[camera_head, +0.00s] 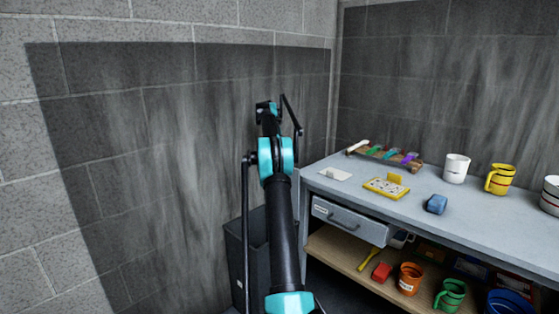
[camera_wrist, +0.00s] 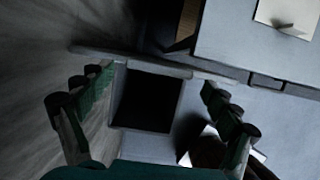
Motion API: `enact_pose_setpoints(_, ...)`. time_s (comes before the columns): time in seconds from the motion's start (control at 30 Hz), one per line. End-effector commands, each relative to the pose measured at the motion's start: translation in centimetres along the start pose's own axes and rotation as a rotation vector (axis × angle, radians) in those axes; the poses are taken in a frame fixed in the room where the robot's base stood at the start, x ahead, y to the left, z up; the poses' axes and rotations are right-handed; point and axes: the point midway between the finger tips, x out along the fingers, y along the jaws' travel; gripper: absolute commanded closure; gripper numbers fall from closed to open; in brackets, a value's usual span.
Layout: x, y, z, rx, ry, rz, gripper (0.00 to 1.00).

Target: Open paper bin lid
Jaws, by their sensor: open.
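A tall dark grey bin (camera_head: 235,258) stands on the floor in the corner, left of the workbench, in the head view. My arm hides much of it. In the wrist view I look down on what appears to be the bin's grey rim (camera_wrist: 152,68) around a dark square. I cannot tell whether this square is an opening or a dark lid panel. My gripper (camera_wrist: 157,84) is open and empty, with one finger on each side of the dark square. How far the fingertips are above it is unclear. In the head view the fingers cannot be made out.
Block walls are close behind and left.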

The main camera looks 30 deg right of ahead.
Motion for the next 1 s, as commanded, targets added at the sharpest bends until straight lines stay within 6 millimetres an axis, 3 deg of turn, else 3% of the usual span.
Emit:
enact_pose_setpoints(0.2, -4.6, 0.0, 0.0, 0.000, 0.000, 0.000, 0.10)
enact_pose_setpoints(0.4, -7.2, 0.0, 0.0, 0.001, 0.000, -0.001, 0.10)
enact_pose_setpoints(1.0, -8.1, -0.1, 0.1, 0.001, 0.000, -0.001, 0.10)
